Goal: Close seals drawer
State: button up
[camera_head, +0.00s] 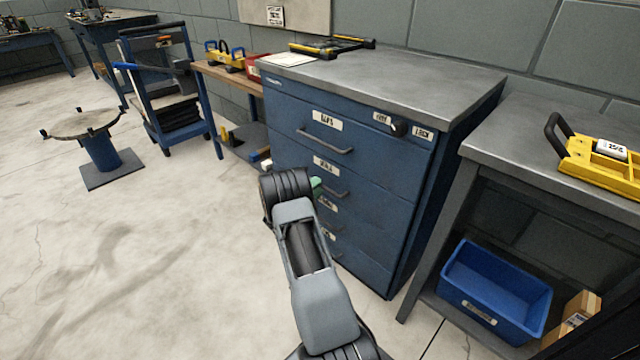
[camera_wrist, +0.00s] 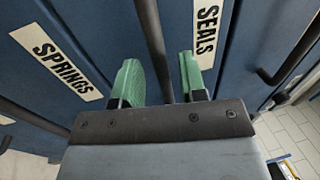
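The blue drawer cabinet (camera_head: 385,155) stands right of centre in the head view, with several labelled drawers. In the wrist view the label SEALS (camera_wrist: 207,30) is on a blue drawer front, and the label SPRINGS (camera_wrist: 57,62) is on the neighbouring front. A dark bar handle (camera_wrist: 153,45) runs beside the SEALS label. My gripper (camera_wrist: 162,78) has green fingertips apart, one on each side of this handle, with a gap visible. In the head view my gripper (camera_head: 316,186) is at the second drawer from the top, partly hidden by my arm. I cannot tell how far the seals drawer stands out.
A grey-topped bench (camera_head: 535,150) with a blue bin (camera_head: 495,292) on its lower shelf stands right of the cabinet. A wooden-topped bench (camera_head: 228,76) and a blue trolley (camera_head: 165,90) are to the left. A round stand (camera_head: 100,152) is farther left. Floor before the cabinet is clear.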

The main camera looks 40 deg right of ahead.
jog(key=a+f+p, duration=0.2)
jog(key=a, duration=0.9)
jog(key=shift+a+p, duration=0.3)
jog(key=shift+f, duration=0.1)
